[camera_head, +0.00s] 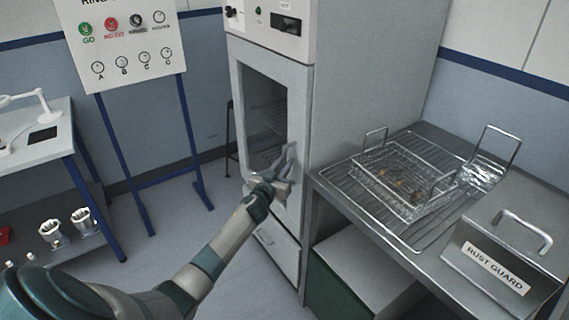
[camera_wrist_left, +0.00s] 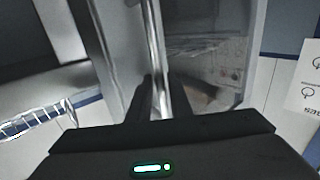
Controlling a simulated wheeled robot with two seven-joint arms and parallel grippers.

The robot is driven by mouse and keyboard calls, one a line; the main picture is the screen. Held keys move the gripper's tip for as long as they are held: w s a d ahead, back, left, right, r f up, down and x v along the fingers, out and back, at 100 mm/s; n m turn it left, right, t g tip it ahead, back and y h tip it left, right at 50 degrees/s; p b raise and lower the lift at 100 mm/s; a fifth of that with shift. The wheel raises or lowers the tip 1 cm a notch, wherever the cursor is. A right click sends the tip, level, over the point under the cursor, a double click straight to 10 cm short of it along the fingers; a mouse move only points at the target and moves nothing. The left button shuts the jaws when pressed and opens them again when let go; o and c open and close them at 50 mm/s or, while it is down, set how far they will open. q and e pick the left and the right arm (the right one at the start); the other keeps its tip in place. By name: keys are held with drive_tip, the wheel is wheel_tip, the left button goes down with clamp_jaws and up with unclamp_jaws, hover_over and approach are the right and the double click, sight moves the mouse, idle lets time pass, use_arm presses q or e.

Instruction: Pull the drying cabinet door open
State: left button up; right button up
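The drying cabinet (camera_head: 343,80) is a tall pale grey unit. Its door (camera_head: 300,110) has a dark glass window and looks closed in the head view. The door handle, a bright vertical metal bar, shows in the left wrist view (camera_wrist_left: 154,45). My left gripper (camera_head: 286,172) is at the door's right side, at about the height of the window's lower edge. In the left wrist view its dark fingers (camera_wrist_left: 160,95) lie close on either side of the handle and appear shut on it. My right gripper is out of view.
A metal bench stands right of the cabinet, with a wire rack (camera_head: 345,187), a wire basket (camera_head: 400,185) and a "RUST GUARD" box (camera_head: 505,245). A sign board (camera_head: 125,50) on blue legs stands left. Bare floor (camera_head: 175,215) lies before the cabinet.

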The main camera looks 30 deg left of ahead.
use_arm(q)
drive_tip(key=shift+w, duration=0.1)
clamp_jaws()
drive_tip(key=shift+a, duration=0.1)
